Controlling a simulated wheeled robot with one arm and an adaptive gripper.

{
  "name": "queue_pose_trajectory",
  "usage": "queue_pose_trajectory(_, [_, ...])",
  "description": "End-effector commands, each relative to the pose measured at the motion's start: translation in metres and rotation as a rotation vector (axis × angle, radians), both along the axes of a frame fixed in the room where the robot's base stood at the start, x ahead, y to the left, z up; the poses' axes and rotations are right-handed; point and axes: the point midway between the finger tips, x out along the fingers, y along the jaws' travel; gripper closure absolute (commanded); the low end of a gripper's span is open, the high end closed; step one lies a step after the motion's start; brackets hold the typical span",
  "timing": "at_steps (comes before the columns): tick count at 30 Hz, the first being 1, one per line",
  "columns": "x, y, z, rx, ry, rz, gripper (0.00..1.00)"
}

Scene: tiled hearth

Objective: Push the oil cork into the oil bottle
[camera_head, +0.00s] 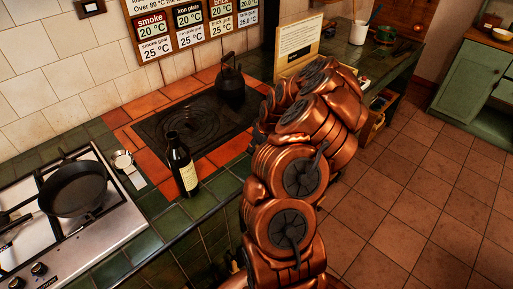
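The oil bottle (178,160), dark with a cream label, stands upright near the front edge of the counter, in front of the black hot plate. Its top is dark and small. I cannot make out the oil cork, in the neck or elsewhere. My copper arm rises at the right of the bottle, bends over at the top and comes back towards the hot plate. The arm is apart from the bottle in the picture. My gripper cannot be made out; the arm's own links cover the area where it may be.
A black kettle (231,84) stands at the back of the hot plate (180,122). A pan (73,189) sits on the gas hob (112,217) at left. A small metal cup (122,160) stands between hob and bottle. An upright board (298,46) stands behind my arm.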

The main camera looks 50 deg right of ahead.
Motion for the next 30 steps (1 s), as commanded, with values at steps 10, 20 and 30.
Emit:
queue_pose_trajectory(10, [0.000, 0.000, 0.000, 0.000, 0.000, 0.000, 0.88])
queue_pose_trajectory(20, [0.001, 0.000, 0.003, -0.001, -0.002, 0.000, 0.88])
queue_pose_trajectory(30, [0.001, -0.001, 0.028, -0.003, -0.002, 0.001, 0.88])
